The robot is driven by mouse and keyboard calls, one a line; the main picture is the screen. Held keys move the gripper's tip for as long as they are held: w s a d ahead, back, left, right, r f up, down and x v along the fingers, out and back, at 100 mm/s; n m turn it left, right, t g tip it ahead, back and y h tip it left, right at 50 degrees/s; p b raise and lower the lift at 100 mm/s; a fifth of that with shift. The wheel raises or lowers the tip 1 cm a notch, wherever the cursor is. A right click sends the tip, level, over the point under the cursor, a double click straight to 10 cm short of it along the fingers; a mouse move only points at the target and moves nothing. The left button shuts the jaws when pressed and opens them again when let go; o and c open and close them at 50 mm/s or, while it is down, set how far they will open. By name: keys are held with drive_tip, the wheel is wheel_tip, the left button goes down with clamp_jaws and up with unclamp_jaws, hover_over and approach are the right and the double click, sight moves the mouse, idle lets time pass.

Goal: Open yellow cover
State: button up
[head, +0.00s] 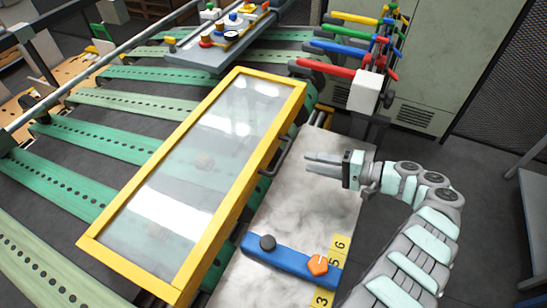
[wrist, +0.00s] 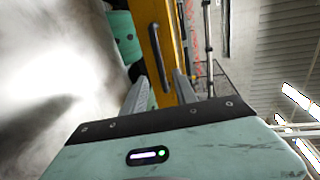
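The yellow cover (head: 190,185) is a long yellow frame around a clear panel. In the head view it lies closed-looking over the green belts, left of my gripper. A dark handle (head: 276,158) sits on its right side; the handle also shows in the wrist view (wrist: 158,57), in front of the yellow frame edge (wrist: 166,15). My gripper (head: 310,163) points left toward the handle, above the grey metal table, and looks apart from it. In the wrist view the two fingers (wrist: 160,90) are spread with a gap between them and nothing held.
Below my gripper is a grey metal table (head: 290,215) with a blue bar (head: 290,264) carrying a black knob and an orange knob. Coloured levers (head: 345,50) and a white block (head: 365,91) stand behind. A control panel (head: 215,45) is at the top.

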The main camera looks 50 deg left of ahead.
sight(283, 155)
drive_tip(key=p+x, duration=0.2)
drive_tip(key=x, duration=0.7)
drive_tip(key=shift+s+a, duration=0.15)
drive_tip(key=shift+a, duration=0.2)
drive_tip(key=shift+c, duration=0.3)
clamp_jaws()
idle(0.6)
